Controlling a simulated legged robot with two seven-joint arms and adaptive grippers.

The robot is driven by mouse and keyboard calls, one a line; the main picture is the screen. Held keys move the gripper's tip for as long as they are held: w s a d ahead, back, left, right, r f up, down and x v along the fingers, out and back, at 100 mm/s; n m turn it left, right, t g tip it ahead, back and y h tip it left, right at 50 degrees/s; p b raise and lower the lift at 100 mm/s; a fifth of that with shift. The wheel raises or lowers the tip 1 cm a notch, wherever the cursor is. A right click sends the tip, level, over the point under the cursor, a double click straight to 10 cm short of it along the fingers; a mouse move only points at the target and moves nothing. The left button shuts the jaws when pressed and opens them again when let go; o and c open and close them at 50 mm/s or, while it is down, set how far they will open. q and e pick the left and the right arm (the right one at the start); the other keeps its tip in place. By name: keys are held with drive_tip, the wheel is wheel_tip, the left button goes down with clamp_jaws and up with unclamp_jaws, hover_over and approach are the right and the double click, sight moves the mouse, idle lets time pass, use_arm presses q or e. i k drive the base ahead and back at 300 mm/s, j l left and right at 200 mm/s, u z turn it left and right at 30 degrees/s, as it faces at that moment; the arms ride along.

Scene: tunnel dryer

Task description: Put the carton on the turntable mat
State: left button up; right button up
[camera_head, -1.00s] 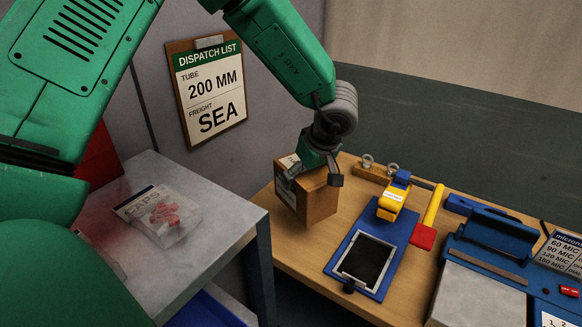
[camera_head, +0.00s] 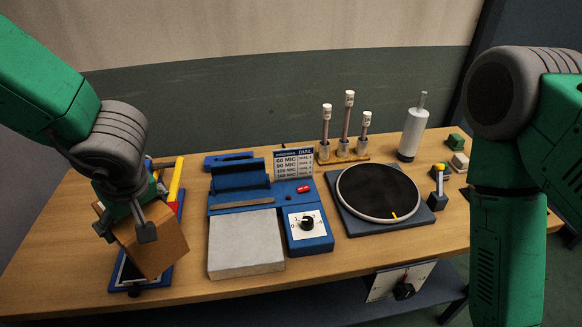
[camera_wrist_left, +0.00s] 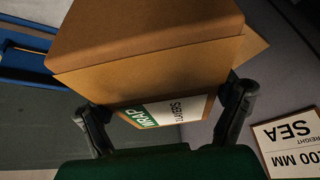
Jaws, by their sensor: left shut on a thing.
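The carton (camera_head: 160,248) is a brown box, tilted, at the left of the head view. My left gripper (camera_head: 125,226) is shut on it and holds it over the left end of the table. In the left wrist view the carton (camera_wrist_left: 150,45) fills the top middle, between the fingers of my left gripper (camera_wrist_left: 165,112); a white and green label shows on it. The turntable mat (camera_head: 375,188) is a black disc with a pale rim and a yellow mark, on a dark square base right of the middle. Its top is empty. My right arm shows at the right, but its gripper is out of view.
A blue sealing unit (camera_head: 308,232) with a grey plate (camera_head: 243,243) stands between the carton and the turntable. Tubes on a wooden stand (camera_head: 345,155) and a white cylinder (camera_head: 412,132) stand behind. A yellow and red tool (camera_head: 177,182) lies behind the carton.

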sight(372, 184)
drive_tip(key=l, duration=0.25)
drive_tip(key=i+l+z, duration=0.1)
drive_tip(key=l, duration=0.15)
drive_tip(key=i+l+z, duration=0.15)
drive_tip(key=z, duration=0.3)
drive_tip(key=i+z, duration=0.25)
drive_tip(key=z, duration=0.15)
drive_tip(key=i+z, duration=0.25)
drive_tip(key=z, duration=0.2)
